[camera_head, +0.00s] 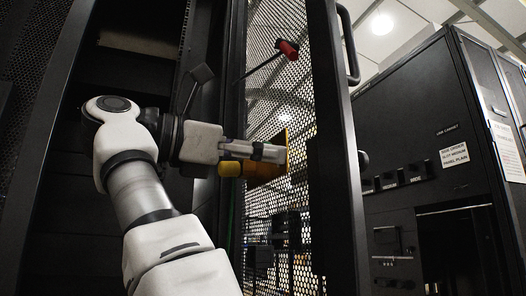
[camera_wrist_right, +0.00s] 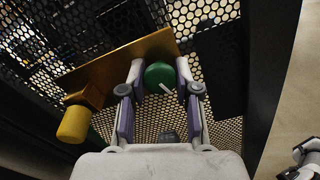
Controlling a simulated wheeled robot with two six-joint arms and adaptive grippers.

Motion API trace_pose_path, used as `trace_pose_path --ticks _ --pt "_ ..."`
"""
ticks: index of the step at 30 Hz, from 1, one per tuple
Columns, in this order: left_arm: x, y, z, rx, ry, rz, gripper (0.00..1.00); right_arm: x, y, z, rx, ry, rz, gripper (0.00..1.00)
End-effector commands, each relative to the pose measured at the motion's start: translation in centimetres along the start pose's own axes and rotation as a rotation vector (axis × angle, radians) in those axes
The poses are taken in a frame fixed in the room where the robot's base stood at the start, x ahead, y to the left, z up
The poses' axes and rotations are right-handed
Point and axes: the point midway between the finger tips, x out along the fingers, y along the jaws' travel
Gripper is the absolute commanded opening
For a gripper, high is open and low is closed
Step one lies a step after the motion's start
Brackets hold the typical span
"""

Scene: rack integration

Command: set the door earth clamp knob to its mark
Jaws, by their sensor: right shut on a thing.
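The green knob (camera_wrist_right: 159,76) with a white pointer line sits on a brass plate (camera_wrist_right: 125,58) against the perforated door (camera_wrist_right: 205,20). In the right wrist view my right gripper (camera_wrist_right: 160,78) has one finger on each side of the green knob and is shut on it. The pointer line slants down to the right; I cannot make out a mark around the knob. In the head view my right gripper (camera_head: 284,154) reaches the plate (camera_head: 288,150) on the mesh door (camera_head: 275,85), and it hides the green knob. My left gripper does not show.
A yellow cylinder (camera_wrist_right: 74,124) on a brass block stands left of the fingers, also seen in the head view (camera_head: 230,169). A red-handled tool (camera_head: 287,48) is higher on the door. A door handle (camera_head: 348,45) and a black cabinet (camera_head: 410,130) are to the right.

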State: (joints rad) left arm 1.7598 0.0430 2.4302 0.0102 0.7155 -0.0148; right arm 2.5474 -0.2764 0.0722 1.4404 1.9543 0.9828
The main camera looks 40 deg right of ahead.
Motion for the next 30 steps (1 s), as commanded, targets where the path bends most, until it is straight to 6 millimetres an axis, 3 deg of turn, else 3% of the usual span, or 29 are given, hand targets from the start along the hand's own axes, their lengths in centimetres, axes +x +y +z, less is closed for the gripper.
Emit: trace_pose_path --ticks 9,24,25,27,30 --pt "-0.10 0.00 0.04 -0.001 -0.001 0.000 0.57 -0.02 0.05 -0.07 0.127 0.001 0.000 0.00" --pt "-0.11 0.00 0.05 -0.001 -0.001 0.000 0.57 -0.01 0.03 -0.03 0.152 0.000 0.000 0.00" --pt "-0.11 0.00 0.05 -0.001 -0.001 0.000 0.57 -0.01 0.03 -0.03 0.152 0.000 0.000 0.35" --pt "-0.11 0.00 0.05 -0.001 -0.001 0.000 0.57 -0.01 0.03 -0.03 0.151 0.000 0.000 0.57" --pt "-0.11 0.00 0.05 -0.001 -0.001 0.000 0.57 -0.01 0.03 -0.02 0.151 0.000 0.000 0.57"
